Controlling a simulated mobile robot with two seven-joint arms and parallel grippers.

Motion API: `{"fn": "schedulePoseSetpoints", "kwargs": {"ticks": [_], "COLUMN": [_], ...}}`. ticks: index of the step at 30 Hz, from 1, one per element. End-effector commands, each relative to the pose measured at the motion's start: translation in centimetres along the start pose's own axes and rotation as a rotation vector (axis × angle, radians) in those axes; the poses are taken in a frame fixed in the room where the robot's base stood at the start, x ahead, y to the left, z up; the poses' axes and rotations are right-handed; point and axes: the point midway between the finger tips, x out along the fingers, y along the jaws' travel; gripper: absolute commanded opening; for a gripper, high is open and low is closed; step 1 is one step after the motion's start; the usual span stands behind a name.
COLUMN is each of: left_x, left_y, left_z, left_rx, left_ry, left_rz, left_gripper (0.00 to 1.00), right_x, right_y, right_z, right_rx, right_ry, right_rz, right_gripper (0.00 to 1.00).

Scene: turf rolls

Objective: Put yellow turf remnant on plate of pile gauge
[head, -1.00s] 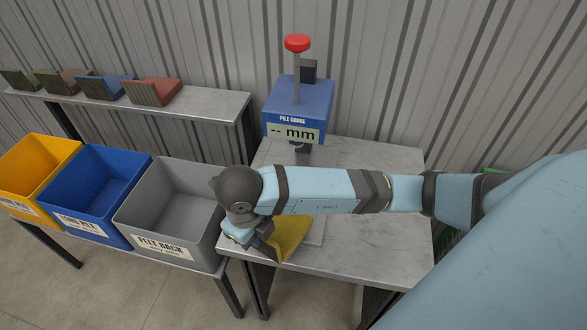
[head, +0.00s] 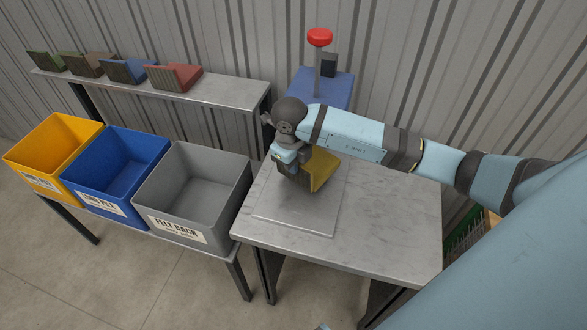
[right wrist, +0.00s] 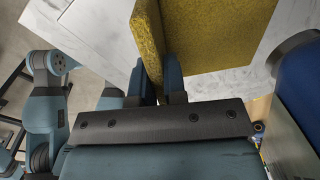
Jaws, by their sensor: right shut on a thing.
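The yellow turf remnant (head: 323,169) is a bent piece with a yellow face and a dark face. My right gripper (head: 298,164) is shut on one leg of it. In the right wrist view, the two fingers (right wrist: 158,85) pinch the remnant (right wrist: 210,35) from both sides. It appears to hang over the back part of the pale plate (head: 290,212) in front of the pile gauge; I cannot tell the gap. The blue pile gauge (head: 325,86) stands behind, its display hidden by my right arm. My left gripper is not in view.
Yellow (head: 55,150), blue (head: 110,172) and grey (head: 190,195) bins stand in a row left of the table (head: 380,215). Several bent turf samples sit on the shelf (head: 225,93) behind them. The red knob (head: 320,37) tops the gauge. The table's right side is clear.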

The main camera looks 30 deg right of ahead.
Motion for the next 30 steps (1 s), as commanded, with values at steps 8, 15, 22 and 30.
{"fn": "schedulePoseSetpoints", "kwargs": {"ticks": [8, 15, 22, 30], "left_x": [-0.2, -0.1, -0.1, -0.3], "left_y": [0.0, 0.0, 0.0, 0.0], "left_z": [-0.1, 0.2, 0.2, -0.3], "left_rx": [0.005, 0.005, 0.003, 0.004], "left_ry": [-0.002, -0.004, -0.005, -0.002], "left_rz": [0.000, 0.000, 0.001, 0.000], "left_gripper": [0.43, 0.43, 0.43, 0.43], "right_x": [2.9, 3.1, 3.1, 2.7], "right_y": [0.3, 0.3, 0.4, 0.3], "right_z": [-0.1, -0.1, -0.1, -0.1], "right_rx": [0.000, -0.001, 0.000, -0.001], "right_ry": [0.001, 0.001, 0.001, 0.000], "right_rz": [0.001, 0.000, 0.000, 0.001], "right_gripper": [0.00, 0.00, 0.37, 0.37]}}
